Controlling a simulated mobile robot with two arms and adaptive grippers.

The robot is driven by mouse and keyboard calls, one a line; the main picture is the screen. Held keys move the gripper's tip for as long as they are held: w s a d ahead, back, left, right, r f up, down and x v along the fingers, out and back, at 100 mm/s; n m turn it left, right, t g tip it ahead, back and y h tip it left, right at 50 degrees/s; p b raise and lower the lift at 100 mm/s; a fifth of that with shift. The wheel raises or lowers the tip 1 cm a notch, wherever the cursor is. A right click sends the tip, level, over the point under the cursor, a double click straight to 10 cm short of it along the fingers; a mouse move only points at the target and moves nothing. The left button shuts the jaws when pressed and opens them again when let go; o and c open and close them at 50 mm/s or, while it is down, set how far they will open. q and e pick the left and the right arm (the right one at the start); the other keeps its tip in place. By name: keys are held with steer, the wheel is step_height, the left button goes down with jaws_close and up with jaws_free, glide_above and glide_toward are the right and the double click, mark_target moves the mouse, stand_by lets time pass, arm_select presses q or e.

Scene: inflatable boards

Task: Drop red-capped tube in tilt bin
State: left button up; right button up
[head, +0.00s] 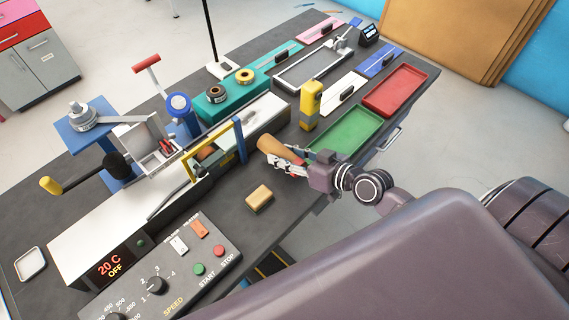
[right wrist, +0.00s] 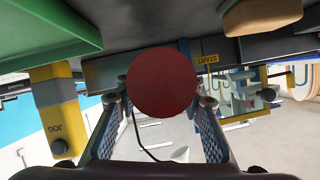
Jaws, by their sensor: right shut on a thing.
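My right gripper (head: 292,164) is shut on a tan cylinder, which I take for the red-capped tube (head: 277,149). It holds the tube tilted above the dark bench, left of the green tray. In the right wrist view the tube's round dark red end (right wrist: 162,82) faces the camera, between the fingers of the gripper (right wrist: 160,118), and hides the rest of the tube. A grey open box with slanted sides, likely the tilt bin (head: 139,138), stands on the left of the bench with small red things in it. My left gripper is not in view.
A yellow and blue frame (head: 214,151) stands between the gripper and the grey box. A yellow post (head: 310,101) rises behind the gripper. A tan block (head: 259,198) lies on the bench in front. A green tray (head: 346,132) and red tray (head: 395,92) are at right.

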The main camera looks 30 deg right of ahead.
step_height(320, 180, down, 4)
steer(key=shift+f+b, duration=0.1)
steer(key=shift+b, duration=0.45)
steer(key=shift+f, duration=0.1)
steer(key=o, duration=1.1)
steer(key=shift+c, duration=0.2)
